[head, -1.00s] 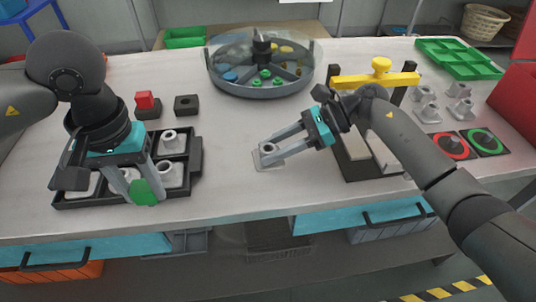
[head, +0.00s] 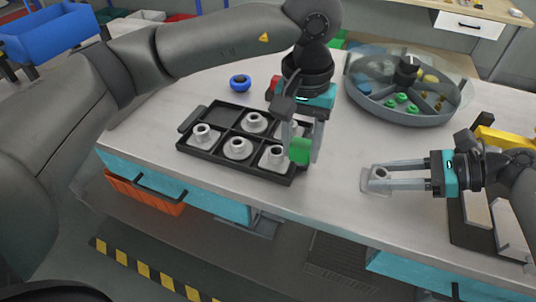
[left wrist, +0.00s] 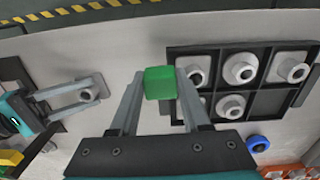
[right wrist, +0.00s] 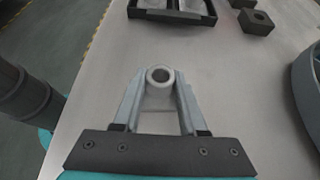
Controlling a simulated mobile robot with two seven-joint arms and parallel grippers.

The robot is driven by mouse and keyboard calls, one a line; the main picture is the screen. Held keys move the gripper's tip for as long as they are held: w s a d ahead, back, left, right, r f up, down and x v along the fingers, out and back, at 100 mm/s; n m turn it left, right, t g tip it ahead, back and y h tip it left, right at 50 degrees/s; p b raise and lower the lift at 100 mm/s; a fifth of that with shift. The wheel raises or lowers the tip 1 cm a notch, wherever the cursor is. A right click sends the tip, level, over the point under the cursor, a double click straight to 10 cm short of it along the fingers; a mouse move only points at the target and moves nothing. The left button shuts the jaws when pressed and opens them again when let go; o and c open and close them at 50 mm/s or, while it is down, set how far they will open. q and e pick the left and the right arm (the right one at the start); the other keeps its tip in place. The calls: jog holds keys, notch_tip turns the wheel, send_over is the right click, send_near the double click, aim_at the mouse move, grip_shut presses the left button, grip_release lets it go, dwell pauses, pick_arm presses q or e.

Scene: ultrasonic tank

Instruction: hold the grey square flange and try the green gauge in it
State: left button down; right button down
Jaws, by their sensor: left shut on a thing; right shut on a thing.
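My right gripper (head: 378,182) is shut on the grey square flange (head: 376,174), at or just above the bare table. The flange's round collar and bore face up in the right wrist view (right wrist: 160,76). My left gripper (head: 302,153) is shut on the green gauge (head: 300,150), a green block in the left wrist view (left wrist: 160,83). It holds the gauge above the right end of the black tray, left of the flange and apart from it. Whatever part of the gauge lies below the green block is hidden.
The black compartment tray (head: 184,146) holds several grey flanges. A round clear-covered carousel (head: 400,118) stands at the back, and a blue ring (head: 240,81) lies behind the tray. A yellow-topped fixture (head: 500,138) is at the right. The table between tray and flange is clear.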

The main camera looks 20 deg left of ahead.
pick_arm(q)
jog(key=w+d+r, duration=0.2)
jog(key=w+d, duration=0.1)
jog(key=d, duration=0.5)
jog(key=w+d+r, duration=0.2)
jog(key=d, duration=0.5)
jog(key=shift+d+f, duration=0.1)
jog(key=shift+f, duration=2.5)
jog(key=shift+f, duration=1.25)
notch_tip(320, 180, up, 7)
dwell(1.3)
jog(key=shift+f, duration=0.1)
pick_arm(e)
jog(key=shift+c, duration=1.9)
grip_release()
